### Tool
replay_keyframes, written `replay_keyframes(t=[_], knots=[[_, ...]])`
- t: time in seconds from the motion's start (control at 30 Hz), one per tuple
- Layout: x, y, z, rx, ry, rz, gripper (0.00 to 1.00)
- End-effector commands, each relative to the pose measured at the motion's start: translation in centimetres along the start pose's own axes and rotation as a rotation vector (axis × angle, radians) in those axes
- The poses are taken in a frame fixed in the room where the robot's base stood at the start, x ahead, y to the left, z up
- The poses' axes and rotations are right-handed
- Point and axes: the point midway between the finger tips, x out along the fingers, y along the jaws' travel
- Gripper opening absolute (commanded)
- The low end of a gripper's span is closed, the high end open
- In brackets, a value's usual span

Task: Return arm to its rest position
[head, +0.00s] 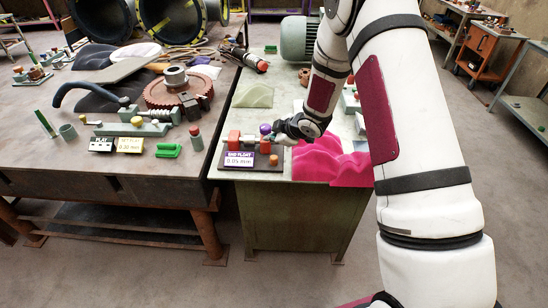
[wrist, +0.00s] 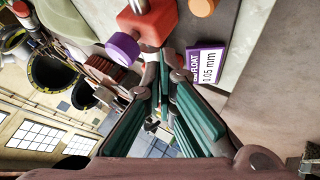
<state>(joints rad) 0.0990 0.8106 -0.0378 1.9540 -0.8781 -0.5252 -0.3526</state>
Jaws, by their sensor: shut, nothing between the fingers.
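My gripper (head: 274,138) is at the end of my white arm, low over the near end of the green bench, next to a red block fixture with a purple knob (head: 265,128). In the wrist view its teal-lined fingers (wrist: 164,62) come together at the tips with nothing between them. The red block (wrist: 148,20) and purple knob (wrist: 122,47) are just beyond the tips. I cannot tell whether the fingers touch the fixture. My arm reaches in from the right and hides part of the bench.
A purple-and-white "END FLOAT 0.05 mm" sign (head: 240,159) stands by the fixture, with an orange knob (head: 273,160) beside it. A pink draped shape (head: 330,165) lies right of my gripper. A brown table (head: 60,160) with several parts stands left. Floor is clear at lower right.

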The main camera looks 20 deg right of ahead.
Motion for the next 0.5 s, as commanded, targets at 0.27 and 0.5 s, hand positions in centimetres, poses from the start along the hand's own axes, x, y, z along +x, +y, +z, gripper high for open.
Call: replay_keyframes(t=[0.27,0.5], knots=[[0.0,0.0,0.0,0.000,0.000,0.000,0.00],[-1.9,1.8,-0.7,0.025,-0.033,0.032,0.00]])
